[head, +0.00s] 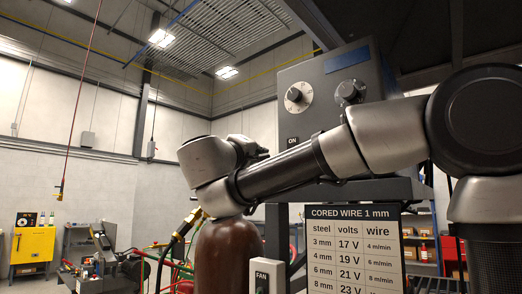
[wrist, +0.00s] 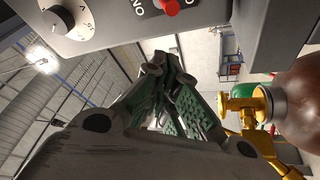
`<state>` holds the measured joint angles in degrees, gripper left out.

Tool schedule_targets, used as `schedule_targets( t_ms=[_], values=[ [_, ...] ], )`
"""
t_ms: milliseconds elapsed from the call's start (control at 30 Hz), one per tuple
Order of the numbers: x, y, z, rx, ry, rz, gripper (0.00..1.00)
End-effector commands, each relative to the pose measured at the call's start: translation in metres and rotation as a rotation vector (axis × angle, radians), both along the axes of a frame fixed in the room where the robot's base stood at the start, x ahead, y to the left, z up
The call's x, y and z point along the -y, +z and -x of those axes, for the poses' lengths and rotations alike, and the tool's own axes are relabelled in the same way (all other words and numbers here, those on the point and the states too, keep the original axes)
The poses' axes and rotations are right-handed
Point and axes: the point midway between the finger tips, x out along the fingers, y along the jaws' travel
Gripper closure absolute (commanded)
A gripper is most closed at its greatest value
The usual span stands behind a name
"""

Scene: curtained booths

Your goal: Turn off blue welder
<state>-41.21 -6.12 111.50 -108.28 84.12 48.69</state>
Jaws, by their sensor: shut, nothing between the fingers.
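The welder (head: 325,85) is a dark grey box with a blue plate (head: 346,60) on its front, in the upper middle of the head view. It has two round knobs, a pale dial (head: 298,97) and a darker one (head: 350,91), with an ON label below. My arm hides its lower front. In the wrist view, the welder front (wrist: 115,30) fills the top, with a pale dial (wrist: 68,16), the upside-down ON label and a red button (wrist: 171,6). My gripper (wrist: 160,68) is shut and empty, with green finger pads, just below the panel in that picture, apart from the button.
A brown gas cylinder (head: 226,258) with a brass valve stands below my wrist; it also shows at right in the wrist view (wrist: 300,88). A CORED WIRE chart (head: 355,250) and FAN switch (head: 262,284) are in front. A yellow cabinet (head: 33,246) stands far left.

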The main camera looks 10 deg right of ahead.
Motion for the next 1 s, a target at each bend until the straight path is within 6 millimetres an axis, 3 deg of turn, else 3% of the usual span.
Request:
schedule_targets(
  t_ms=[200, 400, 1000],
  values=[
    [-0.022, -0.025, 0.028, -0.004, 0.004, 0.003, 1.0],
    [-0.029, -0.034, 0.039, -0.002, 0.001, 0.003, 1.0],
    [-0.03, -0.035, 0.041, -0.002, 0.0, 0.002, 1.0]
  ],
)
